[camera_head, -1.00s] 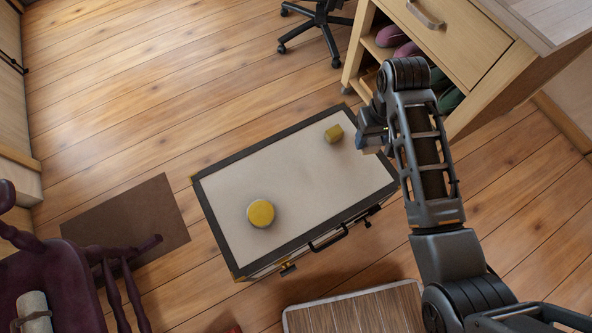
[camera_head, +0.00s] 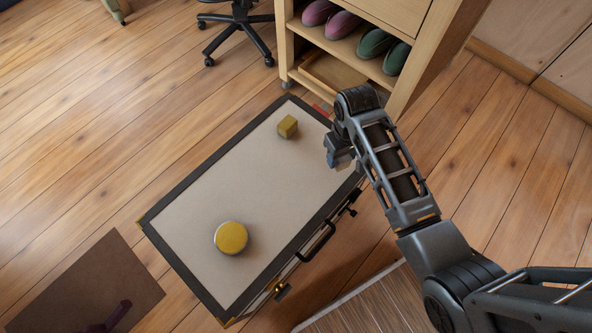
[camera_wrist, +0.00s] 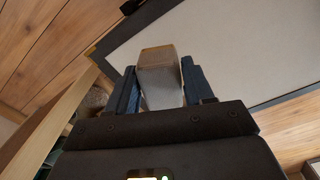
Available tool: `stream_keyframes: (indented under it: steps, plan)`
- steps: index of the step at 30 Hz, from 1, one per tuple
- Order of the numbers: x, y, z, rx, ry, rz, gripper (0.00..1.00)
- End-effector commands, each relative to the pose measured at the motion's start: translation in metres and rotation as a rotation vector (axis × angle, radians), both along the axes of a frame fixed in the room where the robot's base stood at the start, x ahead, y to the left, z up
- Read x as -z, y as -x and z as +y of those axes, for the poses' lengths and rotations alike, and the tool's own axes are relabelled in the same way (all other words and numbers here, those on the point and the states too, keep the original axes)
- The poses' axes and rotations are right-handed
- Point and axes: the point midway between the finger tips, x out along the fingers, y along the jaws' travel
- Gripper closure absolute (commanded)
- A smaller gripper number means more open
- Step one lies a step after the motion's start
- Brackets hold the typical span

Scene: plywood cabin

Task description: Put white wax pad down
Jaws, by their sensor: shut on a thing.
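My gripper (camera_head: 339,152) is at the right edge of the trunk's pale top (camera_head: 240,185), near its far right corner. In the wrist view my gripper (camera_wrist: 160,78) is shut on a small pale block, the white wax pad (camera_wrist: 158,68), which sits between the two dark blue fingers. In the head view the pad is mostly hidden by the gripper.
A yellow-topped round tin (camera_head: 231,238) stands at the near end of the trunk, and a small olive-yellow cube (camera_head: 288,126) near the far end. The middle of the top is clear. A wooden shelf unit (camera_head: 390,85) with shoes stands close behind the arm.

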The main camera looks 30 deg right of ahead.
Motion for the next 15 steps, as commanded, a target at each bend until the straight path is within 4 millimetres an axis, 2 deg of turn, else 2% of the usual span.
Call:
stream_keyframes:
  steps: [1, 9, 15]
  plan:
    - [0.009, -0.007, 0.01, -0.005, 0.0, 0.0, 0.73]
    - [0.042, -0.039, 0.055, -0.004, 0.001, 0.0, 0.73]
    - [0.055, -0.052, 0.074, -0.001, 0.001, -0.001, 0.73]
